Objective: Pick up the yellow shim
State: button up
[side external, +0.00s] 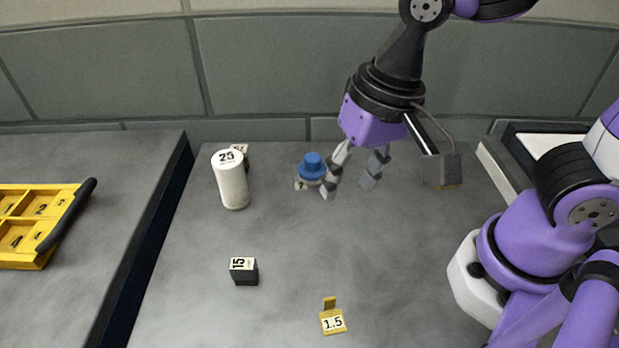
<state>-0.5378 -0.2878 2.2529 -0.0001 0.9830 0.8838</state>
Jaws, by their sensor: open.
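The yellow shim (332,318) lies on the grey table near its front edge, in the lower middle of the side external view. It has a white label reading 1.5 and a small upright tab at its back. My gripper (348,189) is open and empty. It hangs above the back part of the table, well behind the shim and just right of a blue-topped object. Nothing hides the shim.
A blue-topped object (312,167) stands close to my gripper's left finger. A white cylinder (231,182) marked 25 stands at the back left, partly hiding a dark labelled piece (241,150). A black block (243,271) marked 15 sits left of centre. A yellow compartment tray (62,190) lies far left, beyond a gap.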

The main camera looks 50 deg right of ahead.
jog(key=s+a+f+m+g+h, duration=0.1)
jog(key=s+a+f+m+g, duration=0.2)
jog(key=a, duration=0.4)
jog(key=t, duration=0.1)
send_over(330, 300)
notch_tip(330, 300, down, 5)
jog(key=shift+r, duration=0.1)
notch_tip(330, 300, down, 6)
jog(key=c, duration=0.8)
